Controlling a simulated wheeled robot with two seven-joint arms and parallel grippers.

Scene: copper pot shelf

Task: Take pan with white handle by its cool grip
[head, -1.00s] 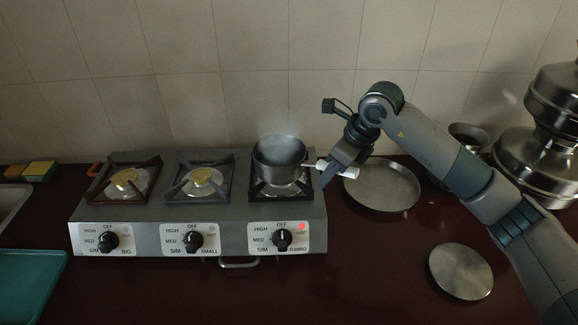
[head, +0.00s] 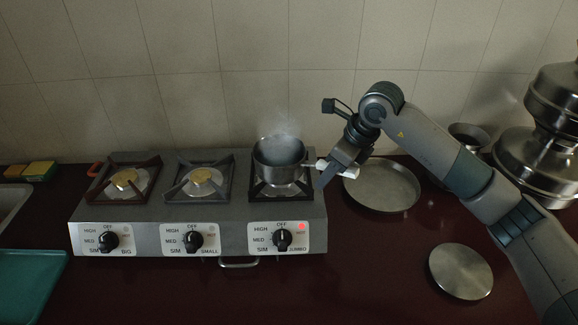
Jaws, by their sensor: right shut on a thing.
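A steel pan (head: 279,160) with a white handle (head: 347,170) sits on the right burner of the stove (head: 200,222). Faint steam rises from it. Its handle points right, away from the burner. My right gripper (head: 329,172) is shut on the white handle, with handle showing on both sides of the fingers. The pan appears level and rests on the burner grate. My left gripper is not in view.
A red light glows by the right knob (head: 282,239). A round tray (head: 383,186) lies right of the stove, under my gripper's side. A round lid (head: 460,272) lies at the front right. Stacked steel pots (head: 540,165) stand far right. A teal tray (head: 30,288) is at front left.

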